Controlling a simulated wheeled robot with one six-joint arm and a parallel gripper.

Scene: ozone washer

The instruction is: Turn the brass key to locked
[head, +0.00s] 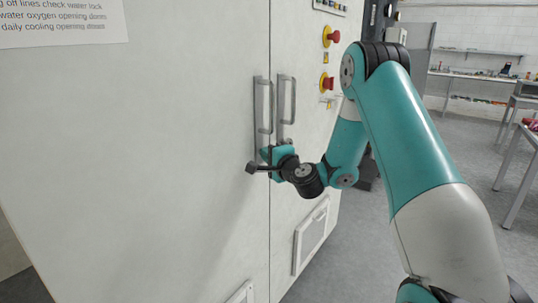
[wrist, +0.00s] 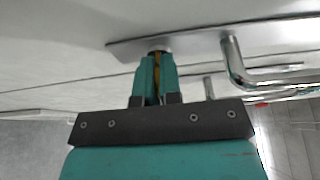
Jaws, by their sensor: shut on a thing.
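The brass key (wrist: 157,66) shows in the wrist view as a thin yellowish strip between my two teal fingers. My gripper (wrist: 155,72) is shut on it, with the fingertips close against the metal handle plate (wrist: 122,47) of the cabinet door. The key's far end and the keyhole are hidden by the fingers, so I cannot tell how far the key is turned. In the head view my gripper (head: 269,153) is at the lower end of the left door handle (head: 263,107), and the key is not visible there.
A second handle (head: 286,102) is close by on the right door (head: 300,150). A vent panel (head: 311,235) is low on the right door. The floor (head: 430,165) at right is open, with workbenches beyond.

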